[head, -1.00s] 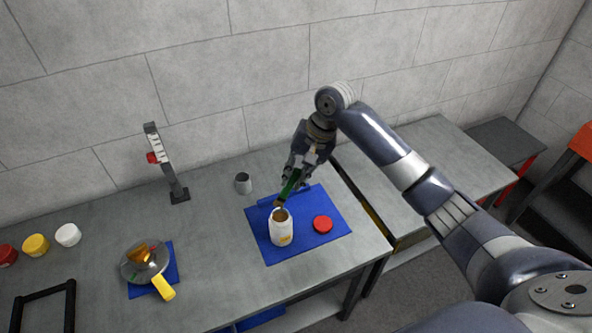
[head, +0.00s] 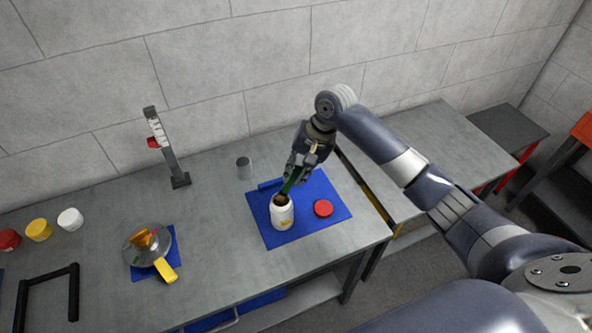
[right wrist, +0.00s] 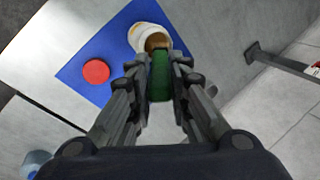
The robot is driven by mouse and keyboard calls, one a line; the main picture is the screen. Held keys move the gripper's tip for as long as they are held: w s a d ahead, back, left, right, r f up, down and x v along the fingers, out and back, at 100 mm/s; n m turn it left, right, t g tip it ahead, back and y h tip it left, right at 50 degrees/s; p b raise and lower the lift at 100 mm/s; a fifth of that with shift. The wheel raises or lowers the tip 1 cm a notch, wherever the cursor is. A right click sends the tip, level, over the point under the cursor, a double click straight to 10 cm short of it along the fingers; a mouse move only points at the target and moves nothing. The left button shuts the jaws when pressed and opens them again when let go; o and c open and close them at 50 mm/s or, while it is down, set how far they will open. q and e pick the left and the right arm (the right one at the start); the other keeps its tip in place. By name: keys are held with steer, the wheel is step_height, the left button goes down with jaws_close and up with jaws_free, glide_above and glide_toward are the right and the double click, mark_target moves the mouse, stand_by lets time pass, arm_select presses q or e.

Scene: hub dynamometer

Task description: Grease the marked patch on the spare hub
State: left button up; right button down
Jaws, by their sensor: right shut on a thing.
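My right gripper (head: 300,168) is shut on a green-handled brush (head: 290,183) and holds it tilted over the open white jar (head: 282,215). The brush's lower end is at the jar's mouth; its tip is hidden, and I cannot tell how deep it goes. In the right wrist view the green handle (right wrist: 160,75) sits between the fingers, with the jar (right wrist: 148,38) just beyond. A round grey metal hub (head: 134,258) with orange and green marks lies at the left on a small blue mat. My left gripper is not in view.
The jar stands on a blue mat (head: 302,232) beside a red lid (head: 323,208). A grey cup (head: 244,168) and an upright stand (head: 170,155) are behind. A yellow-handled thing (head: 165,270) lies by the hub. Several small pots (head: 70,219) and a black frame (head: 74,290) are farther left.

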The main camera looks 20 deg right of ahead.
stand_by(0.4)
steer(key=shift+f, duration=0.65)
stand_by(0.4)
steer(key=shift+s+f, duration=0.1)
stand_by(0.9)
step_height(320, 180, up, 2)
steer(key=shift+r, duration=2.6)
